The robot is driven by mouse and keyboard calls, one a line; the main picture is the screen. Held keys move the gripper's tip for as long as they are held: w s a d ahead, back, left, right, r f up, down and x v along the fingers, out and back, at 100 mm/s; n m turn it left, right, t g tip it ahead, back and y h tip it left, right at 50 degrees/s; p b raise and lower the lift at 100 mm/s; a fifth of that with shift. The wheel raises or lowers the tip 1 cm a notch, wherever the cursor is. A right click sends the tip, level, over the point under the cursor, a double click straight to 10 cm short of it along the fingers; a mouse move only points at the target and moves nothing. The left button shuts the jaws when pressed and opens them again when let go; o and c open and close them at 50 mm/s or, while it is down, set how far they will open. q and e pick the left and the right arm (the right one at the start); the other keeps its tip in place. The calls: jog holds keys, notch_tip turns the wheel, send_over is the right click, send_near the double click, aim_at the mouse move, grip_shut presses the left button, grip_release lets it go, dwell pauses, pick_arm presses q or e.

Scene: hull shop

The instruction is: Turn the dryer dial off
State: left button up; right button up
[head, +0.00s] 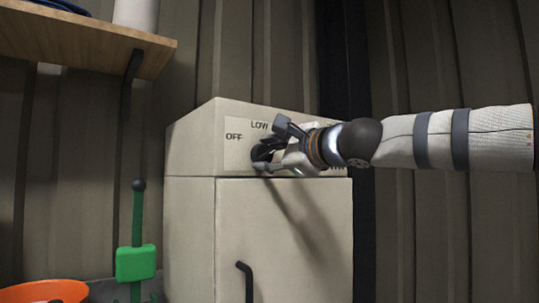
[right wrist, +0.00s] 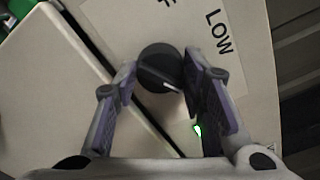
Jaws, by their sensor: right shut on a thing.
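The dryer (head: 285,235) is a pale beige cabinet with a slanted control panel on top. Its black round dial (head: 261,153) sits on the panel below the printed words OFF and LOW. My right gripper (head: 268,154) reaches in from the right and is shut on the dial. In the right wrist view the dial (right wrist: 158,62) is between the two fingers, and its white mark is at the lower right, turned away from the OFF and LOW lettering. The arm and fingers hide the right part of the panel. My left gripper is not in view.
A green light (right wrist: 197,130) glows on the panel beside one finger. A black door handle (head: 246,280) is below. A wooden shelf (head: 85,42) hangs upper left. A green post-like object (head: 136,262) and an orange bowl (head: 45,292) are lower left.

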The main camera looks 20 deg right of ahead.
aim_at(260, 110)
jog(key=n, duration=0.5)
jog(key=shift+n, duration=0.3)
jog(key=n, duration=1.2)
jog(key=shift+n, duration=0.3)
jog(key=n, duration=0.5)
jog(key=shift+n, duration=0.3)
jog(key=o, duration=1.2)
jog(key=shift+c, duration=0.2)
notch_tip(260, 110, up, 10)
jog(key=shift+r, duration=0.1)
